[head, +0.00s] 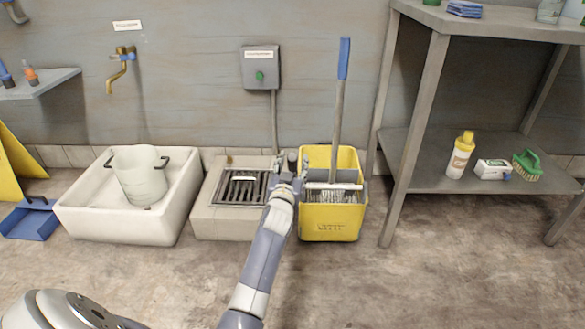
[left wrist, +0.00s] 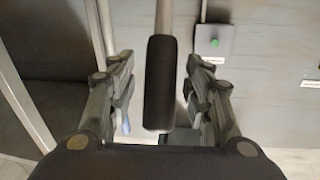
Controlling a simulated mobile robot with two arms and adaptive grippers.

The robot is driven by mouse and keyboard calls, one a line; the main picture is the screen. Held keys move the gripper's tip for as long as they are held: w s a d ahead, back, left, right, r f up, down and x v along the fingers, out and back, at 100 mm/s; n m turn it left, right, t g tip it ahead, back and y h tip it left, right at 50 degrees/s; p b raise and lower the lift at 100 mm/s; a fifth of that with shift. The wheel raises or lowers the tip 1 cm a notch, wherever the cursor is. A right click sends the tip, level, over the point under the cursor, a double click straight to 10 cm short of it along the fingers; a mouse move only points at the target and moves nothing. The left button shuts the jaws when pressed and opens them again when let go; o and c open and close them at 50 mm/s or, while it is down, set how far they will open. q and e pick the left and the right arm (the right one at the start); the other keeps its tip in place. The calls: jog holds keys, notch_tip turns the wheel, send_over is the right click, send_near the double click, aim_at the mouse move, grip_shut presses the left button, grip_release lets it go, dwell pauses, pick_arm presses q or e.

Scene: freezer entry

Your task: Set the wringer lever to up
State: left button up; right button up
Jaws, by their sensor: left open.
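The yellow mop bucket (head: 330,222) with its wringer stands on the floor at centre right in the head view. The wringer lever's black grip (head: 292,160) shows small at the bucket's left side. My left gripper (head: 290,167) is at that side, partly hiding the lever. In the left wrist view, which looks upside down, the black grip (left wrist: 160,85) on a grey rod lies between the two open fingers (left wrist: 160,95). Gaps show on both sides of the grip, so the fingers do not seem to touch it. My right gripper is not in view.
A mop with a blue-topped handle (head: 344,60) stands in the bucket. A floor drain (head: 222,222) and a white sink (head: 120,224) are to the left. A metal shelf (head: 420,205) stands close on the right. The floor in front is clear.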

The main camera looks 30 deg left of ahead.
pick_arm(q)
jog(key=shift+w, duration=0.1)
grip_shut()
